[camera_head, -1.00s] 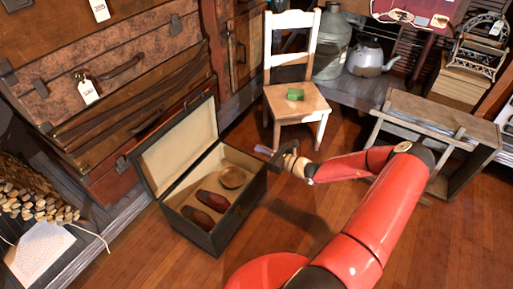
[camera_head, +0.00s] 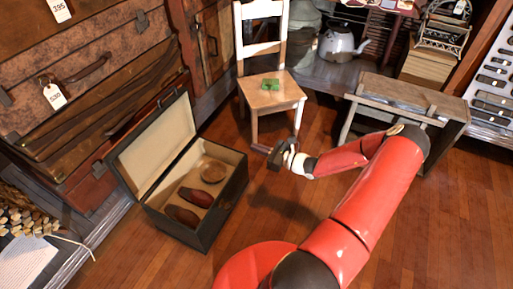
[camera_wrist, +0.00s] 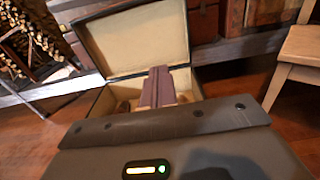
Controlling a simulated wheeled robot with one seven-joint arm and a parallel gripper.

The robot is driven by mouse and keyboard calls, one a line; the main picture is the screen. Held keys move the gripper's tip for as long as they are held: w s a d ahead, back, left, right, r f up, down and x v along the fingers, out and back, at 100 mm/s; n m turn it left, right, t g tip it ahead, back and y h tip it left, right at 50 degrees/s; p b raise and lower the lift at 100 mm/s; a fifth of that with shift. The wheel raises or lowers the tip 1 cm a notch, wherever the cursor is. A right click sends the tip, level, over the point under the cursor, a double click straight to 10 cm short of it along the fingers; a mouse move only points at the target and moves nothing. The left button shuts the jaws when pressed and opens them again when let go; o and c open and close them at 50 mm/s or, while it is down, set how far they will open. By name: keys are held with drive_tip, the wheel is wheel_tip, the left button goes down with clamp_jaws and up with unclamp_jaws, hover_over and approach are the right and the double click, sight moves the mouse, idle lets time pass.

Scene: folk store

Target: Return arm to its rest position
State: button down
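My gripper (camera_head: 262,149) is at the end of my red arm, in the air to the right of an open dark case and in front of a white-backed chair. In the wrist view, the two fingers (camera_wrist: 158,88) lie side by side with no visible gap and nothing between them. They point towards the open case (camera_wrist: 133,40), which lies beyond them. My arm is bent at the elbow and reaches out over the wooden floor.
The open case (camera_head: 222,216) holds a round wooden bowl (camera_head: 214,171) and two dark reddish objects (camera_head: 196,197). A wooden bench (camera_head: 405,92) stands at right, suitcases (camera_head: 88,70) at left. Floor at lower right is clear.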

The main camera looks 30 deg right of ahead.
drive_tip(key=s+a+r+n+g+h, duration=0.2)
drive_tip(key=s+a+r+n+g, duration=0.7)
drive_tip(key=a+r+n+g, duration=0.65)
drive_tip(key=s+r+n+t+h, duration=0.7)
drive_tip(key=s+r+n+h, duration=0.2)
drive_tip(key=s+r+n, duration=0.4)
drive_tip(key=s+r, duration=0.3)
drive_tip(key=s, duration=0.1)
drive_tip(key=shift+s, duration=0.35)
idle(0.7)
